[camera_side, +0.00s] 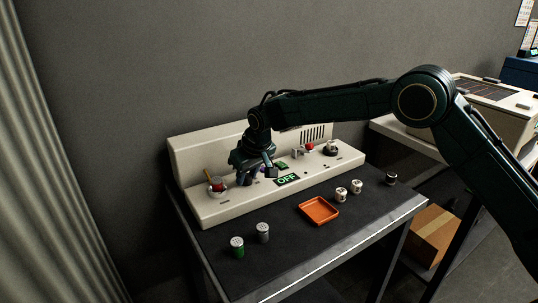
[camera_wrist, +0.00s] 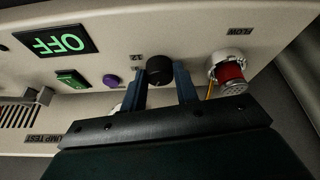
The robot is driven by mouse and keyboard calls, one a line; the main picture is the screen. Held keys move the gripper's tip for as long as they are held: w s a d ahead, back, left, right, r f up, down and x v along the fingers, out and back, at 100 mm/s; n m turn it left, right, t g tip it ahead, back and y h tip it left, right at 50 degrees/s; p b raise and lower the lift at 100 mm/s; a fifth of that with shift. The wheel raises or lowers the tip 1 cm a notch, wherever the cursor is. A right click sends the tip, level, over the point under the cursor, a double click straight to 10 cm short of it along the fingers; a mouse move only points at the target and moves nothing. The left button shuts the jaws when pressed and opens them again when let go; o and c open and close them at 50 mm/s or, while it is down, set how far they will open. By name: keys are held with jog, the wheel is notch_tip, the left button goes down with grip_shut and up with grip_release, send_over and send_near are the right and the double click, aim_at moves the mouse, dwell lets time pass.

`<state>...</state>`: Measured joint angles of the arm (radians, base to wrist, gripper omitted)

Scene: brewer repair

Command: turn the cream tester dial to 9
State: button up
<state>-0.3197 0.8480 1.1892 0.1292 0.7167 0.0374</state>
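The cream tester (camera_side: 205,207) is a long console with a raised back panel on the dark table. Its black dial (camera_wrist: 160,68) shows in the wrist view, with small dark number labels to its left. My gripper (camera_wrist: 161,78) is at the dial, its two blue fingers spread with the dial between their tips. I cannot tell whether either finger touches it. In the side view my gripper (camera_side: 255,178) is low over the console's left half and hides the dial. The dial's reading is not legible.
A purple button (camera_wrist: 111,81), a green switch (camera_wrist: 72,79) and an OFF display (camera_wrist: 56,42) are left. An orange tray (camera_side: 319,211) and several small canisters stand on the table (camera_side: 285,243) in front.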

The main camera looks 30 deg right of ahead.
jog(key=shift+c, duration=1.2)
jog(key=shift+m, duration=0.3)
jog(key=m, duration=0.1)
jog(key=m+h, duration=0.2)
jog(key=m, duration=0.1)
jog(key=shift+a, duration=0.25)
jog(key=shift+w+a+m+g+h, duration=0.1)
jog(key=shift+m+g+h, duration=0.25)
jog(key=shift+m, duration=0.7)
jog(key=shift+m+g+h, duration=0.25)
jog(key=shift+m+h, duration=0.1)
jog(key=shift+m, duration=1.1)
